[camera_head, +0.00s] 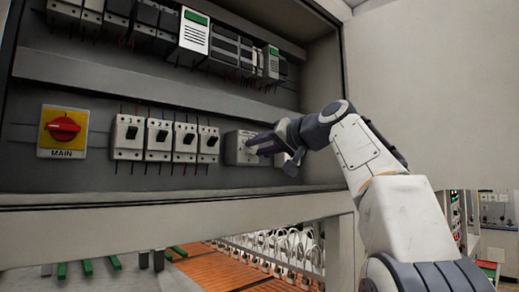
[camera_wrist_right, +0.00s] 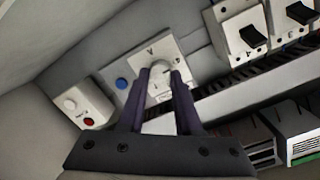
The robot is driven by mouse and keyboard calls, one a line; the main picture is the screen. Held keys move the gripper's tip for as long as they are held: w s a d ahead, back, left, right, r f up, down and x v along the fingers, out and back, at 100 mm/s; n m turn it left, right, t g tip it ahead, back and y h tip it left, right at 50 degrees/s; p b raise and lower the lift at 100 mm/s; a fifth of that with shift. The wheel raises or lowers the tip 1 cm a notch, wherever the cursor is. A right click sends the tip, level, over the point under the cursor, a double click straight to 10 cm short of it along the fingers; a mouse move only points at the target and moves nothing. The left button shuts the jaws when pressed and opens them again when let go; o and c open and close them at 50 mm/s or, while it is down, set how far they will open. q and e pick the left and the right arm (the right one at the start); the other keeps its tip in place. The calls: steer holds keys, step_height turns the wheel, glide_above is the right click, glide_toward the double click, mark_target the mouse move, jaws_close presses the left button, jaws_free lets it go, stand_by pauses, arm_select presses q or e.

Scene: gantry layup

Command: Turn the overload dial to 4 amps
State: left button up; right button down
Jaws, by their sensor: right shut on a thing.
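My left gripper is not in view.
A blue button (camera_wrist_right: 121,83) sits beside the dial. A small box with a red button (camera_wrist_right: 88,121) is close by. Several breakers (camera_head: 158,139) and a red MAIN switch (camera_head: 63,128) stand left in the cabinet. A cabinet lip (camera_head: 160,200) runs below.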

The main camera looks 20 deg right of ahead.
steer(key=shift+f, duration=0.15)
stand_by(0.3)
steer(key=c, duration=0.6)
jaws_free()
steer(key=b+v, duration=0.3)
steer(key=v, duration=0.7)
steer(key=shift+s, duration=0.2)
